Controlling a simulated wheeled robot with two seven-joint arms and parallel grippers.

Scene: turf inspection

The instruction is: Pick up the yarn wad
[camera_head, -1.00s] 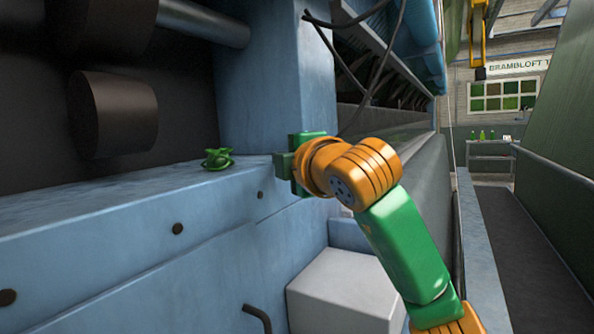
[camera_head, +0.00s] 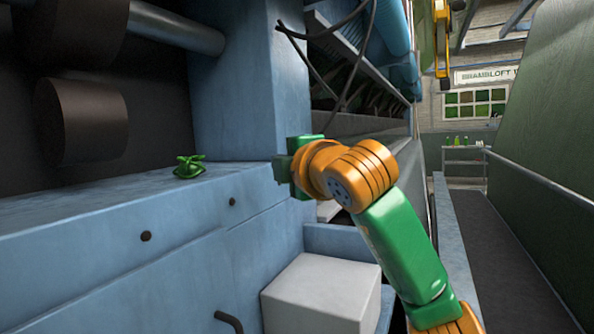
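The yarn wad (camera_head: 189,167) is a small green tangle lying on the blue machine ledge (camera_head: 90,215), left of the blue upright post. My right gripper (camera_head: 280,168), green on an orange wrist, is to the right of the wad, near the ledge's right end and in front of the post. A clear gap separates it from the wad. Its fingers point left and are seen too small and edge-on to tell whether they are open or shut. My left gripper is not in view.
Dark rollers (camera_head: 80,120) sit in the recess behind the ledge. The blue post (camera_head: 250,80) and hanging black cables (camera_head: 335,90) stand close to my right gripper. A pale box (camera_head: 320,290) is below. A dark walkway (camera_head: 505,255) runs along the right.

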